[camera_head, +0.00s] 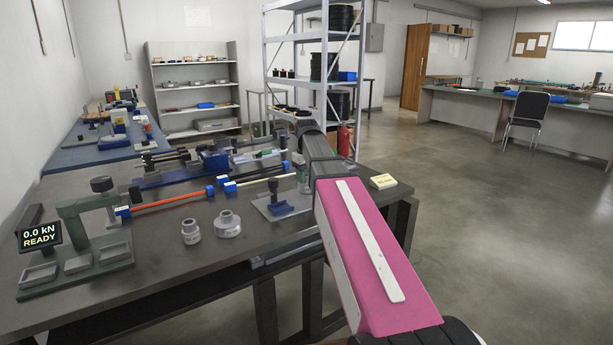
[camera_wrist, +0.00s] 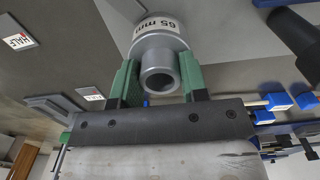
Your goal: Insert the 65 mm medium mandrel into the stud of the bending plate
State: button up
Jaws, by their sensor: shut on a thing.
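In the wrist view, the grey 65 mm mandrel (camera_wrist: 157,42) sits between the green fingers of my gripper (camera_wrist: 158,76). The fingers are shut on its narrower neck, and its open bore faces the camera. The wider labelled part is beyond the fingers. In the head view, my pink arm and dark wrist largely hide the gripper, and the held mandrel cannot be made out. Two other grey mandrels, a small one (camera_head: 190,232) and a wider one (camera_head: 228,225), stand on the bench. I cannot tell the bending plate or its stud with certainty.
The dark workbench (camera_head: 165,270) carries a green press frame (camera_head: 85,212), a red-orange cable (camera_head: 170,201) with blue ends, and a light plate with a blue block and dark knob (camera_head: 276,201). A small card (camera_head: 383,181) lies near the right edge.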

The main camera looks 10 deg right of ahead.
jog(key=shift+f, duration=0.15)
jog(key=o, duration=1)
jog(key=shift+c, duration=0.2)
